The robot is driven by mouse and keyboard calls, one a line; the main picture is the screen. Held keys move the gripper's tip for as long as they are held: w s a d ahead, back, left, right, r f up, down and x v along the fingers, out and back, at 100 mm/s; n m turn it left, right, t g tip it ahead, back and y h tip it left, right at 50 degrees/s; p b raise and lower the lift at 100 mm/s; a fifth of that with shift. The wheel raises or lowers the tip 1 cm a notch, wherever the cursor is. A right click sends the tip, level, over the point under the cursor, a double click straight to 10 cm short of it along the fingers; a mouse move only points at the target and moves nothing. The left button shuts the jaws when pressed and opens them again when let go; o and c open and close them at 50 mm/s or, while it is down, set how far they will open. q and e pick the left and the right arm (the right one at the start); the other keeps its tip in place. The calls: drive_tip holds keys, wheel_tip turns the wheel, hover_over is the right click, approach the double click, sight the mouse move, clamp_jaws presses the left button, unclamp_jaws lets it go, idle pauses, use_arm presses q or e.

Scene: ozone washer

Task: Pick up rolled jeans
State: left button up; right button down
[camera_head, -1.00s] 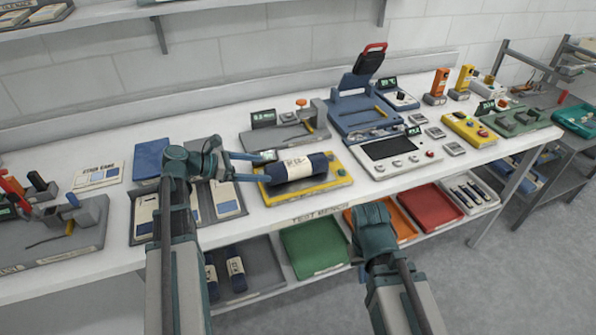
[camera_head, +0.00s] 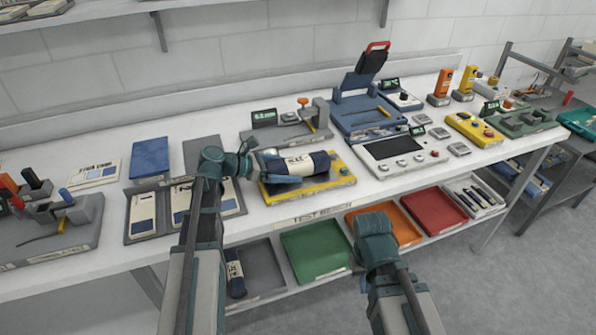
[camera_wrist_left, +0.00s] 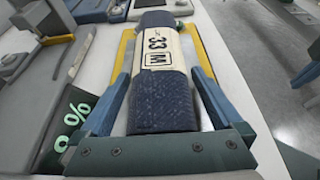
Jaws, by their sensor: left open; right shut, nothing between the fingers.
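The rolled jeans (camera_head: 308,162), a dark blue roll with a cream label band, lie on a yellow-edged tray (camera_head: 342,180) on the bench. My left gripper (camera_head: 276,167) is open at the left end of the roll. In the left wrist view its blue fingers stand on either side of the near end of the roll (camera_wrist_left: 162,88), with the label reading "33 M". A narrow gap shows beside each finger. My right arm is at the bench's front edge; its gripper (camera_head: 364,284) is shut and empty, its fingers mostly hidden by the wrist.
A grey fixture (camera_head: 290,133) stands behind the tray. A white panel with a dark screen (camera_head: 395,150) is to its right. Flat labelled packs in a dark tray (camera_head: 133,237) lie to the left. Green (camera_head: 315,250) and orange (camera_head: 385,215) bins sit on the lower shelf.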

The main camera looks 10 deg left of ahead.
use_arm(q)
drive_tip(key=shift+w+d+f, duration=0.15)
drive_tip(key=shift+d, duration=0.1)
clamp_jaws()
idle(0.3)
